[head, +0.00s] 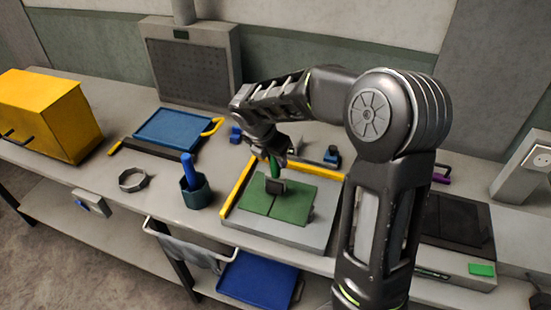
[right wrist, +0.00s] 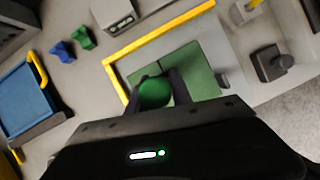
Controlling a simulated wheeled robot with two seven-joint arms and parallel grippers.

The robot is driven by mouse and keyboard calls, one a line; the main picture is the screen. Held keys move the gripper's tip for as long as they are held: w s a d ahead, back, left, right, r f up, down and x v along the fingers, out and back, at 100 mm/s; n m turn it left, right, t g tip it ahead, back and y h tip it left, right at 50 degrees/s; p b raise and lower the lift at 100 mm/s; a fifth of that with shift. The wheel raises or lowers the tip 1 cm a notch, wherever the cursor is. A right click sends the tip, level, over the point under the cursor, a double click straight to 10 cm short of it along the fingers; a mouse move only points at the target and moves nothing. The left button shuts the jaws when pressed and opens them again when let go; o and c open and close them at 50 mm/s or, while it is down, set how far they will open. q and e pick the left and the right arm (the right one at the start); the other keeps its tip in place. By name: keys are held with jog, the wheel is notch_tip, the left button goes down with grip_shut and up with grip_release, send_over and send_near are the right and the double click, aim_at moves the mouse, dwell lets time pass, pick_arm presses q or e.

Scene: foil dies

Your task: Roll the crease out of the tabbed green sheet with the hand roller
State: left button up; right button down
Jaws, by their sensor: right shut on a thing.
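The green sheet (head: 297,207) lies flat on a pale grey board with a yellow edge rail (head: 239,178). A dark line crosses the sheet, and it also shows in the right wrist view (right wrist: 196,66). I cannot make out the tab for certain. My right gripper (head: 274,153) is shut on the upright green handle of the hand roller (head: 275,186). The roller's dark head is at the sheet, left of its middle; I cannot tell if it touches. In the right wrist view the round green handle end (right wrist: 155,92) sits between the fingers. My left gripper is out of view.
A dark cup (head: 196,194) with a blue thing in it stands left of the board, beside a grey ring (head: 132,180). A blue tray (head: 172,128) and yellow box (head: 48,115) lie farther left. A dark-topped device (head: 452,222) stands right. Small blue pieces (head: 332,155) are behind.

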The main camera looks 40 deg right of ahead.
jog(key=shift+w+d, duration=0.4)
jog(key=shift+d, duration=0.2)
jog(key=shift+w+d, duration=0.35)
jog(key=shift+d, duration=0.2)
jog(key=shift+a+f, duration=0.1)
jog(key=shift+a, duration=0.05)
jog(key=shift+s+a, duration=0.8)
jog(key=shift+a, duration=0.3)
jog(key=shift+s+a+b, duration=0.15)
jog(key=shift+s+a, duration=0.3)
jog(key=shift+a, duration=0.2)
jog(key=shift+s+a+b, duration=0.15)
jog(key=shift+s+a, duration=0.3)
jog(key=shift+a, duration=0.15)
jog(key=shift+s+a, duration=0.45)
jog(key=shift+a, duration=0.15)
jog(key=shift+s+a, duration=0.4)
jog(key=shift+a, duration=0.2)
